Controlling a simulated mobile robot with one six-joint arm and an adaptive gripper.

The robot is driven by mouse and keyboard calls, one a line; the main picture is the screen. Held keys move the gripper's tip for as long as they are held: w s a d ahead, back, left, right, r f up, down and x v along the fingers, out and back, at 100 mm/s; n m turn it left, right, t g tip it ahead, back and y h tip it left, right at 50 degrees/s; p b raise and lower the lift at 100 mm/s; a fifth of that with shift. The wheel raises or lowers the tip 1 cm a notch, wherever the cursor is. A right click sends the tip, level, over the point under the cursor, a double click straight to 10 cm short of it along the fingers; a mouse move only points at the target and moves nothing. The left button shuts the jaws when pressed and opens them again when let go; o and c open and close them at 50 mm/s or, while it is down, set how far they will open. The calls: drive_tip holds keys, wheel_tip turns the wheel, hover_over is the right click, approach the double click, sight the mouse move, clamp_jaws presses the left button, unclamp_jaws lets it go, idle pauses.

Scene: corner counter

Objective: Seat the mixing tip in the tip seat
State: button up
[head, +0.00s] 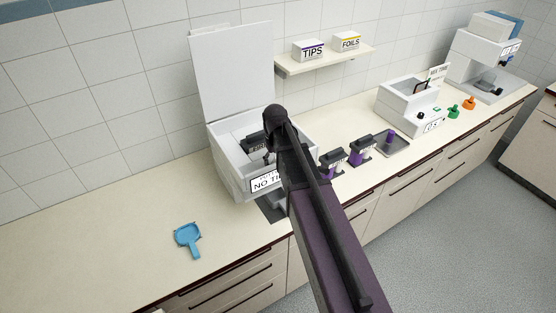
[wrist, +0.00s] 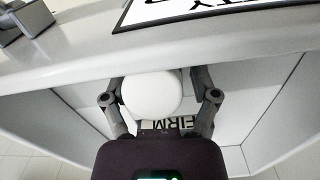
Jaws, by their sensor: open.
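My gripper (wrist: 160,98) is open in the wrist view, with one finger on each side of a white rounded knob or button (wrist: 152,97). I cannot tell whether the fingers touch it. A label ending in "FIRM" (wrist: 178,124) is partly hidden behind it. In the head view my arm hides my gripper and part of a white machine (head: 228,165) whose lid is open. The machine's front sign (head: 266,184) shows "NO TI", the rest covered. A small purple piece (head: 391,136), possibly the mixing tip, stands on a grey tray. I cannot make out the tip seat.
A blue scoop-like tool (head: 188,238) lies on the left counter. A second white machine (head: 408,105) stands farther right. A shelf (head: 325,60) holds TIPS and FOILS boxes. The left counter is mostly clear.

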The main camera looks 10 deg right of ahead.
wheel_tip(320, 180, up, 12)
drive_tip(key=p, duration=1.1)
drive_tip(key=shift+p, duration=0.4)
idle(0.4)
drive_tip(key=shift+s+f, duration=0.2)
drive_tip(key=s+f+m+b, duration=0.1)
drive_tip(key=s+f+b, duration=0.7)
drive_tip(key=f+b, duration=0.2)
drive_tip(key=s+d+f+m+b, duration=0.1)
drive_tip(key=s+f+b, duration=0.7)
drive_tip(key=f+b, duration=0.2)
drive_tip(key=shift+d+f+b, duration=0.15)
drive_tip(key=shift+f+b, duration=0.25)
drive_tip(key=shift+b, duration=0.15)
